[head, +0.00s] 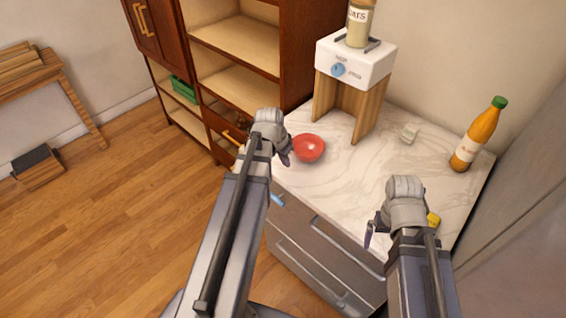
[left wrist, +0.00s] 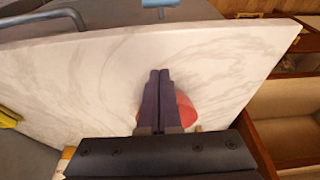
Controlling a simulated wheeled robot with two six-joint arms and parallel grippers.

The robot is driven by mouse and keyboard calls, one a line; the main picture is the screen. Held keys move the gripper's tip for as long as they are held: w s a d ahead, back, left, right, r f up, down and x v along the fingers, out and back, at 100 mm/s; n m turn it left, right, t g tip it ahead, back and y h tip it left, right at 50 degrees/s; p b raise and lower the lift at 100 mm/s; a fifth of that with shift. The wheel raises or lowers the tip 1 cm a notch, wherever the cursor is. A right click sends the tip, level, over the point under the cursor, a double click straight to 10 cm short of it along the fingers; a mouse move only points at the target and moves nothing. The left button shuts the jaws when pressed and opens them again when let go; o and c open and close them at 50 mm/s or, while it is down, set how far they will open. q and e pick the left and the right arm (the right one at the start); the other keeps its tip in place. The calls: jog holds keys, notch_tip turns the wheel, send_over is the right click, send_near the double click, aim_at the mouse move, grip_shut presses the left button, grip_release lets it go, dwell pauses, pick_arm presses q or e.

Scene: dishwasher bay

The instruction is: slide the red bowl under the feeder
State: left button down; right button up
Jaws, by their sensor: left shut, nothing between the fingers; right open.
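The red bowl (head: 309,149) sits on the marble counter, near its left edge. The feeder (head: 353,63) is a white box with a blue knob on wooden legs, with a jar labelled oats (head: 359,24) on top. The bowl is in front and to the left of the space between its legs. My left gripper (head: 286,157) is shut and empty at the left side of the bowl. In the left wrist view the shut fingers (left wrist: 159,100) partly cover the bowl (left wrist: 186,109); contact is unclear. My right gripper (head: 369,234) is open and empty near the counter's front edge.
A yellow object (head: 433,219) lies partly behind my right gripper. A wooden cabinet (head: 235,45) stands left of the counter. The counter's middle (head: 355,172) is clear.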

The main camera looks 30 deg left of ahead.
aim_at(381, 249)
pick_arm(q)
jog(key=b+x, duration=0.2)
jog(key=x, duration=0.1)
jog(key=shift+f, duration=0.25)
pick_arm(e)
notch_tip(381, 249, down, 3)
jog(key=shift+f, duration=0.2)
pick_arm(q)
jog(key=w, duration=0.1)
jog(key=w+d, duration=0.1)
jog(key=w, duration=0.1)
jog(key=shift+w+r, duration=0.15)
jog(key=shift+w, duration=0.15)
pick_arm(e)
jog(key=shift+r, duration=0.15)
pick_arm(q)
jog(key=shift+w, duration=0.2)
jog(key=w+d, duration=0.1)
jog(key=w, duration=0.5)
jog(key=w+d, duration=0.2)
jog(key=w, duration=0.4)
jog(key=w+d, duration=0.2)
jog(key=w, duration=0.4)
jog(key=shift+s, duration=0.2)
